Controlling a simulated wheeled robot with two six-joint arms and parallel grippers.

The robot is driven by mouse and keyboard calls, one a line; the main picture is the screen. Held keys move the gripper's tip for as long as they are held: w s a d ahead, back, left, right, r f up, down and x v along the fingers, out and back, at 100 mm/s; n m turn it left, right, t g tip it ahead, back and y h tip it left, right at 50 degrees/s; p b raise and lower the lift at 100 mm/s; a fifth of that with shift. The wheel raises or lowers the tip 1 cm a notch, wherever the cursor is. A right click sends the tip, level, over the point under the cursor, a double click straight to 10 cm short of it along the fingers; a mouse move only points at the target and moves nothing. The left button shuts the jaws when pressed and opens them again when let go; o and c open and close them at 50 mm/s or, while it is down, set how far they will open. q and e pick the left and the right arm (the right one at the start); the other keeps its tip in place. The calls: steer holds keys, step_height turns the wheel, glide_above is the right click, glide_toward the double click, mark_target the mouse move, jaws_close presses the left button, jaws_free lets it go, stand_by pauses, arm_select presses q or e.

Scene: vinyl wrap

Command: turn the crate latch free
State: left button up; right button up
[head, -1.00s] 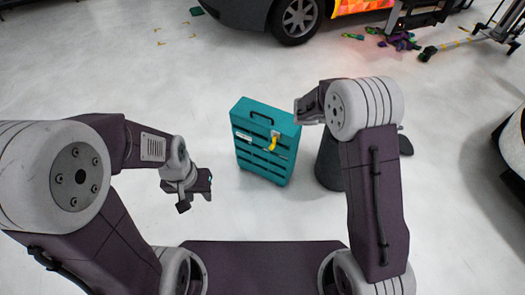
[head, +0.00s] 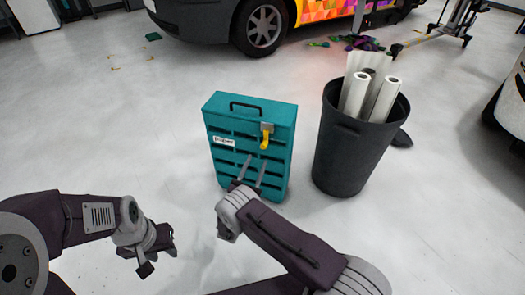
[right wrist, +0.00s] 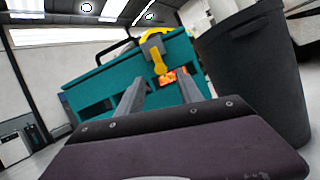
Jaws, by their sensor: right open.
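The teal crate (head: 222,165) stands upright on the floor, with a dark handle on top and slotted sides. Its yellow latch (head: 265,141) hangs down from a grey plate near the top right of the front. In the right wrist view the latch (right wrist: 158,60) is just ahead, above and between the fingers. My right gripper (head: 252,168) is open and empty, in front of the crate and below the latch; its fingers (right wrist: 148,95) point toward the crate. Contact with the crate cannot be told. My left gripper (head: 160,250) is at the lower left, away from the crate; its jaw state is unclear.
A dark bin (head: 345,150) holding white rolls (head: 370,95) stands close to the right of the crate. A van (head: 215,20) is parked behind. Coloured scraps (head: 355,42) lie at the back right. The floor left of the crate is clear.

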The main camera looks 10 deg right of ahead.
mark_target(263, 144)
steer(key=b+x, duration=0.2)
steer(key=x, duration=0.4)
steer(key=shift+w+d+b, duration=0.2)
steer(key=shift+w+b, duration=0.05)
steer(key=shift+b, duration=0.15)
steer(key=shift+w+d+r, duration=0.3)
steer(key=shift+w+r, duration=0.05)
steer(key=shift+w, duration=0.1)
jaws_close()
